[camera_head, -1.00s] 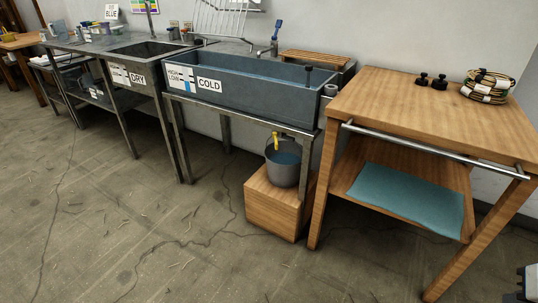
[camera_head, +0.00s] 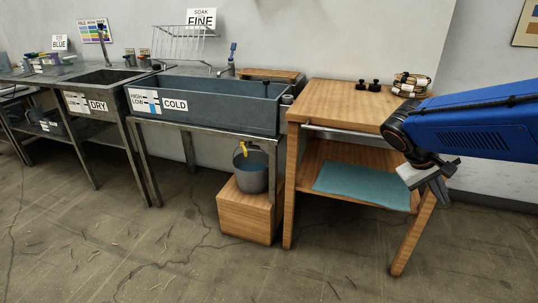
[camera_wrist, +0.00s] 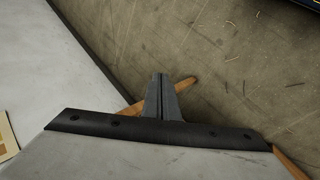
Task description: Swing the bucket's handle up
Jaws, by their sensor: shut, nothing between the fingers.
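A grey bucket (camera_head: 252,176) stands upright on a wooden box (camera_head: 245,215) under the blue-grey sink trough, in the head view. A yellow piece (camera_head: 243,148) shows above its rim. The bucket's handle is too small to make out clearly. My gripper (camera_head: 443,192) is at the right of the head view, in front of the wooden bench and well to the right of the bucket. In the wrist view my gripper's fingers (camera_wrist: 158,78) are together and empty, above the floor. The bucket does not show in the wrist view.
The wooden bench (camera_head: 345,97) with a teal cloth (camera_head: 358,186) on its lower shelf stands between my gripper and the bucket's box. The trough (camera_head: 205,104) and its metal legs overhang the bucket. The concrete floor (camera_head: 130,235) in front is clear.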

